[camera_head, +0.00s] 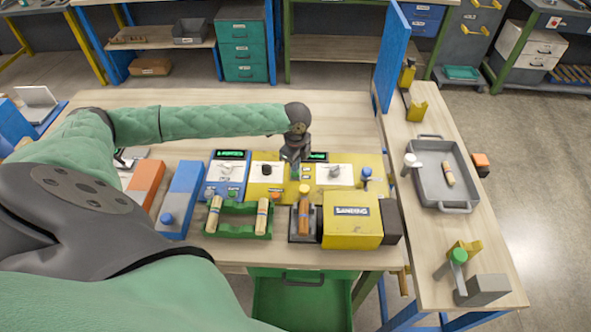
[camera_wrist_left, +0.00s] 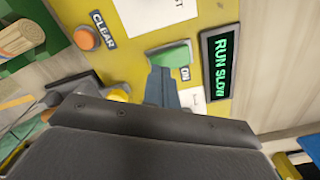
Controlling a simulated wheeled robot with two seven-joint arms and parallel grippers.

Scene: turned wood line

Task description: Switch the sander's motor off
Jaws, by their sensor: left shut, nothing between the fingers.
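The yellow sander (camera_head: 340,233) labelled "SANDING" stands at the bench's front, right of centre. Behind it is a yellow control panel (camera_head: 263,187); it also fills much of the left wrist view (camera_wrist_left: 140,25). There a green switch (camera_wrist_left: 172,56) sits beside an "ON" label, and a display (camera_wrist_left: 222,62) reads "RUN SLOW". My left gripper (camera_head: 295,174) is shut and empty over the panel. In the left wrist view its fingertips (camera_wrist_left: 159,72) are at the green switch's edge; I cannot tell whether they touch. My right gripper is not in view.
An orange "CLEAR" button (camera_wrist_left: 85,38) is on the same panel. A green rack (camera_head: 238,222) with wooden pieces stands left of the sander. A grey tray (camera_head: 428,167) is on the right side table. A blue upright panel (camera_head: 391,60) stands at the back right.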

